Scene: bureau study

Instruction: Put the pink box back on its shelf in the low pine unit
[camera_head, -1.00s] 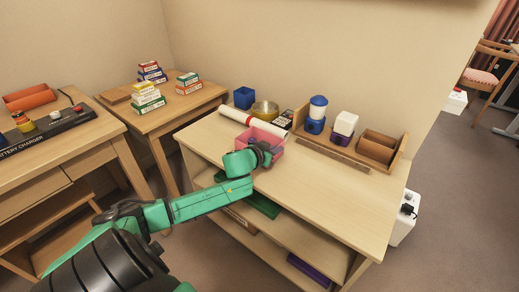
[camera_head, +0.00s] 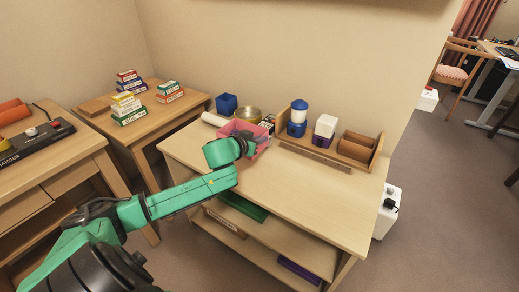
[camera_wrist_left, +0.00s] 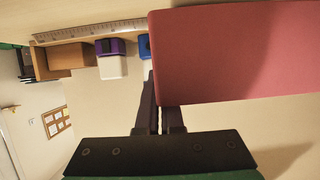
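The pink box (camera_head: 262,145) is at the back left of the low pine unit's top (camera_head: 310,195), partly hidden by my left gripper (camera_head: 246,147). In the left wrist view the pink box (camera_wrist_left: 235,55) fills the upper right, with its wall against the fingers. My left gripper's fingers (camera_wrist_left: 160,105) are close together at the box's edge, shut on its wall. The box seems a little raised; its underside is not clear. The unit's open shelves (camera_head: 265,232) hold a green item (camera_head: 243,206), a labelled box (camera_head: 224,222) and a purple item (camera_head: 299,271). My right gripper is out of view.
A white roll (camera_head: 213,119), a blue cube (camera_head: 227,103) and a brass bowl (camera_head: 248,114) stand behind the box. A wooden organiser (camera_head: 375,160) and a ruler (camera_head: 315,160) lie along the back. The top's front right is clear. A small table (camera_head: 150,124) stands left.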

